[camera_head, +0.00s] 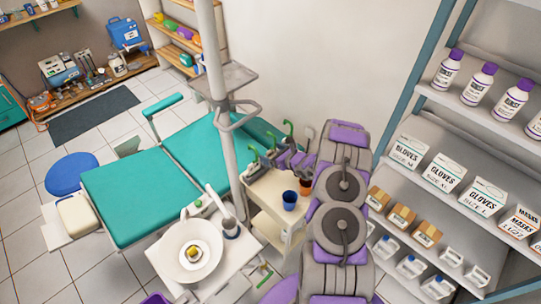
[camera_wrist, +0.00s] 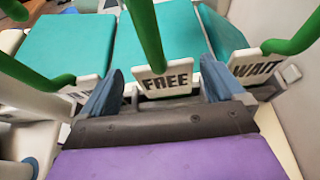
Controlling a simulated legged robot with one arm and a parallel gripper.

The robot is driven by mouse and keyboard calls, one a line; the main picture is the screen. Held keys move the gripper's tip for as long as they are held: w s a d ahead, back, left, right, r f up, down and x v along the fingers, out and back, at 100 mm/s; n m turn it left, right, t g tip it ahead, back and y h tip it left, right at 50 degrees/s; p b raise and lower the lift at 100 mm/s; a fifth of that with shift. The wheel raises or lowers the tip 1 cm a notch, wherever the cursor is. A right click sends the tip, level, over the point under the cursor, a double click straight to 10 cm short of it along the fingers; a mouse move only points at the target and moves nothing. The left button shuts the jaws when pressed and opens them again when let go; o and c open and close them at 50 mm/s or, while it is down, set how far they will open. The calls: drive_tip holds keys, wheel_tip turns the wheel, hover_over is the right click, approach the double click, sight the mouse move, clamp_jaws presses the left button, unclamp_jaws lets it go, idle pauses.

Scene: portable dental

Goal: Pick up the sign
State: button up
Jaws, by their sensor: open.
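In the wrist view, a white sign reading FREE (camera_wrist: 165,84) with a green curved handle (camera_wrist: 146,35) is between my gripper's blue fingers. My gripper (camera_wrist: 160,76) is open, with one finger on each side of the sign; I cannot tell whether either touches it. A second sign reading WAIT (camera_wrist: 255,68), with its own green handle, is to the right. A third sign (camera_wrist: 84,92) is at left, its lettering mostly hidden behind the left finger. In the head view, the green handles (camera_head: 289,130) show beside my arm at the white cart; the sign lettering is not readable there.
A white cart (camera_head: 262,190) holds a blue cup (camera_head: 290,200). A teal dental chair (camera_head: 190,150) lies beyond it, with a grey pole (camera_head: 220,110) nearby. A white basin (camera_head: 193,252) is at front left. Stocked shelves (camera_head: 460,160) stand at right. Floor is open at far left.

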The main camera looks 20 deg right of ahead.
drive_tip(key=shift+d, duration=0.3)
drive_tip(key=shift+c, duration=0.4)
drive_tip(key=shift+d, duration=0.15)
drive_tip(key=c, duration=0.3)
drive_tip(key=shift+a, duration=0.3)
drive_tip(key=c, duration=0.6)
drive_tip(key=shift+c, duration=0.8)
drive_tip(key=shift+d, duration=0.1)
drive_tip(key=shift+d+r, duration=0.1)
wheel_tip(320, 180, up, 10)
drive_tip(key=shift+f+p, duration=0.15)
drive_tip(key=shift+p, duration=0.6)
